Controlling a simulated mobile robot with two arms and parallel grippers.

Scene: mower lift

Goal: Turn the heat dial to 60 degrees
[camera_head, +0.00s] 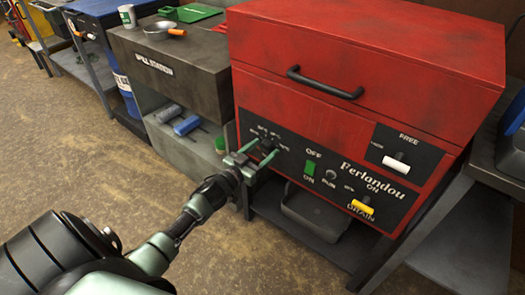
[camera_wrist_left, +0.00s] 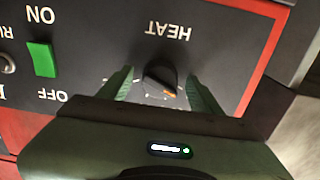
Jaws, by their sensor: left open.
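The heat dial (camera_wrist_left: 160,80) is a black round knob with an orange mark on the dark control panel, below the upside-down word HEAT in the left wrist view. In the head view the dial (camera_head: 267,145) sits at the left of the red machine's panel (camera_head: 290,160), partly hidden by my fingers. My left gripper (camera_wrist_left: 158,86) is open, with one green finger on each side of the dial. I cannot tell whether the fingers touch it. In the head view the left gripper (camera_head: 254,158) is at the panel. My right gripper is out of view.
A green switch (camera_head: 310,168), a white handle (camera_head: 397,162) and a yellow handle (camera_head: 362,206) are on the same panel. A black lid handle (camera_head: 325,83) juts out above. A grey tray (camera_head: 315,212) sits below the machine. A grey bench (camera_head: 170,65) stands to the left.

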